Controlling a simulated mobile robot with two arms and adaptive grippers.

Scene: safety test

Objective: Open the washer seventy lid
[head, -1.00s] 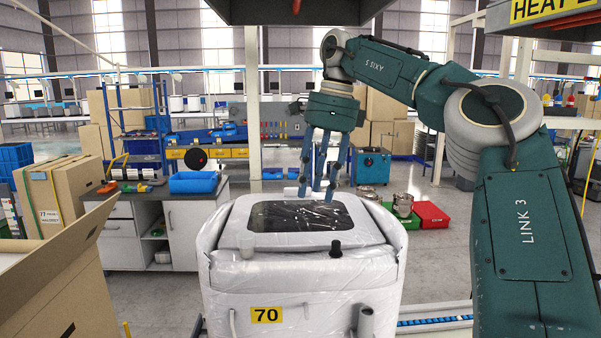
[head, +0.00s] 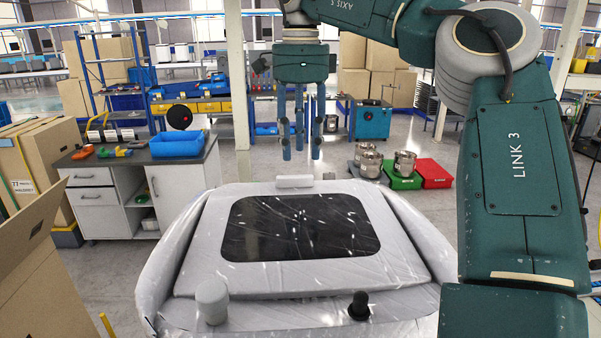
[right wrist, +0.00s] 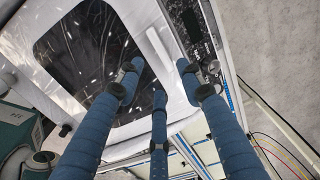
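The washer (head: 165,270), wrapped in clear plastic, fills the lower middle of the head view. Its white lid (head: 400,262) is shut and has a dark window (head: 300,226). A small white block (head: 294,181) sits at the lid's far edge. My right gripper (head: 300,152) hangs fingers down above that far edge, its blue fingers apart and empty. In the right wrist view, the fingers (right wrist: 158,75) are spread over the washer top, near a lid border and a dark panel (right wrist: 190,22); I cannot tell whether they touch. My left gripper is not in view.
A white knob (head: 212,300) and a black knob (head: 359,305) stand on the washer's near edge. A cardboard box (head: 35,225) is at the left, beside a workbench (head: 100,197). Metal pots on green and red bins (head: 433,173) lie behind on the floor.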

